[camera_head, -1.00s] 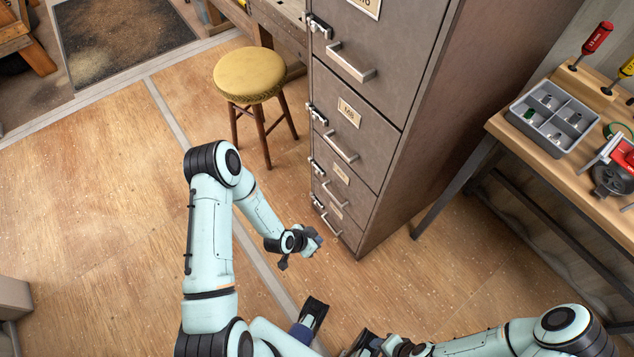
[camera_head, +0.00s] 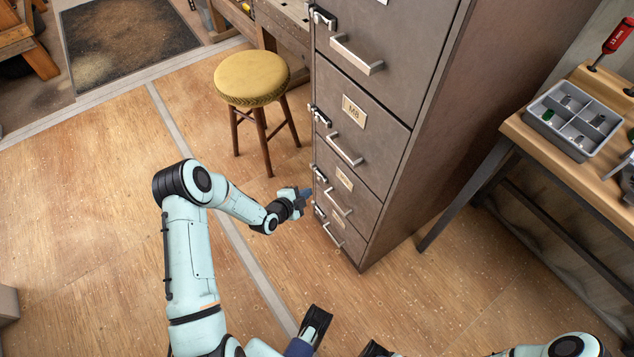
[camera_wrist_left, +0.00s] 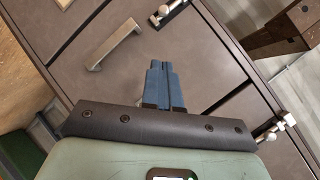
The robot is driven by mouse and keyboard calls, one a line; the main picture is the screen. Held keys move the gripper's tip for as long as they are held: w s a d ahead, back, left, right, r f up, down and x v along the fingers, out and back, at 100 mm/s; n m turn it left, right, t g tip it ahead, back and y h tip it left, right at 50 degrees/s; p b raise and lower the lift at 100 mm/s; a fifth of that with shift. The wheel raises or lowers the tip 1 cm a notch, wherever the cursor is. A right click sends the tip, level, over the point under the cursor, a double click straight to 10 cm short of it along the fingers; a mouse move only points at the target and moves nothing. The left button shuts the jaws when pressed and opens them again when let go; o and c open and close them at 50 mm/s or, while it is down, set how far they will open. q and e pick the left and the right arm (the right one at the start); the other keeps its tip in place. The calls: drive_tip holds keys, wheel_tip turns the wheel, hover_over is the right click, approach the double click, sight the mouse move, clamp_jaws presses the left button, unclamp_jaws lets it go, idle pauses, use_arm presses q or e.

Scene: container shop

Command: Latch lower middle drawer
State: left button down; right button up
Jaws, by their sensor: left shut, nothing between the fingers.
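The lower middle drawer (camera_head: 338,190) is the third one down in the brown metal cabinet, with a silver bar handle (camera_head: 337,203). Its front looks about flush with its neighbours. Its small metal latch (camera_head: 319,173) is at the drawer's left edge; whether it is fastened is too small to tell. My left gripper (camera_head: 305,194) is shut and empty, just left of the cabinet edge near this latch. In the left wrist view its blue fingers (camera_wrist_left: 159,80) point towards a metal latch (camera_wrist_left: 168,12), close to it; contact is unclear. Dark parts at the bottom edge may be my right gripper.
The M8 drawer (camera_head: 352,118) is above and the bottom drawer (camera_head: 336,226) below, each with a latch and handle. A yellow stool (camera_head: 251,78) stands left of the cabinet. A workbench (camera_head: 560,145) with a grey parts tray (camera_head: 574,118) is at right.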

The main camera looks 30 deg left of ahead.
use_arm(q)
drive_tip(key=b, duration=0.2)
approach(322, 174)
drive_tip(key=w+d, duration=0.1)
drive_tip(key=d, duration=0.3)
drive_tip(key=shift+w+a+f+b, duration=0.8)
drive_tip(key=shift+w+a+f, duration=0.25)
drive_tip(key=shift+w+f, duration=0.05)
use_arm(e)
drive_tip(key=w+d+f+t+h, duration=0.1)
drive_tip(key=w+d+f, duration=0.1)
drive_tip(key=w+f, duration=0.2)
drive_tip(key=shift+w+d+f+t, duration=0.35)
drive_tip(key=shift+w+t, duration=0.05)
drive_tip(key=shift+w, duration=0.45)
use_arm(q)
drive_tip(key=shift+w+a+b, duration=0.4)
drive_tip(key=shift+a+b, duration=0.5)
drive_tip(key=shift+b, duration=0.25)
use_arm(e)
drive_tip(key=shift+m+t, duration=0.3)
drive_tip(key=shift+t, duration=0.3)
drive_tip(key=w, duration=0.1)
drive_tip(key=w+d+f, duration=0.1)
drive_tip(key=w+f, duration=0.1)
drive_tip(key=shift+w+d+f, duration=0.1)
drive_tip(key=shift+w+d, duration=0.05)
drive_tip(key=shift+d, duration=0.2)
